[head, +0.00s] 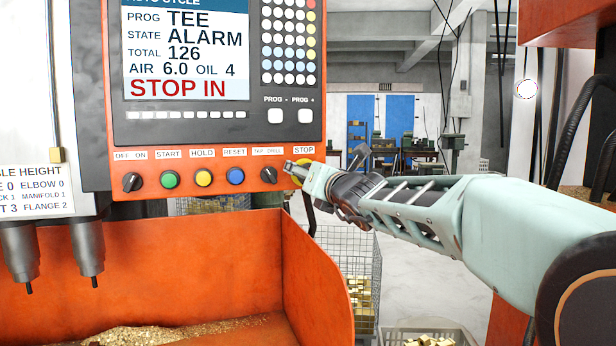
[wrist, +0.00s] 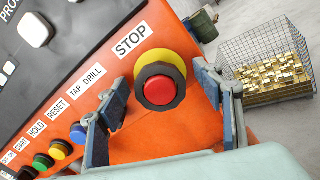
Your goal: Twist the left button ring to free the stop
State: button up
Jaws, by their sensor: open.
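The stop button (wrist: 159,91) is red, with a dark faceted ring (wrist: 173,71) around it and a yellow disc (wrist: 180,60) behind, under the STOP label. In the head view its yellow disc (head: 306,159) shows only in part behind my gripper. My gripper (wrist: 162,80) is open, with one finger on each side of the button. In the wrist view gaps show between the fingers and the ring. In the head view my gripper (head: 298,168) is at the panel's right end. The screen (head: 186,50) reads ALARM and STOP IN.
Left of the stop are the tap/drill knob (head: 269,175), blue reset (head: 235,176), yellow hold (head: 203,178), green start (head: 168,179) and the off/on knob (head: 132,182). An orange chip tray (head: 200,265) lies below. A wire basket of brass parts (wrist: 268,62) stands on the floor.

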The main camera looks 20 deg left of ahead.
jog(key=b+v, duration=0.1)
jog(key=v, duration=0.8)
dwell(0.3)
jog(key=shift+f, duration=0.1)
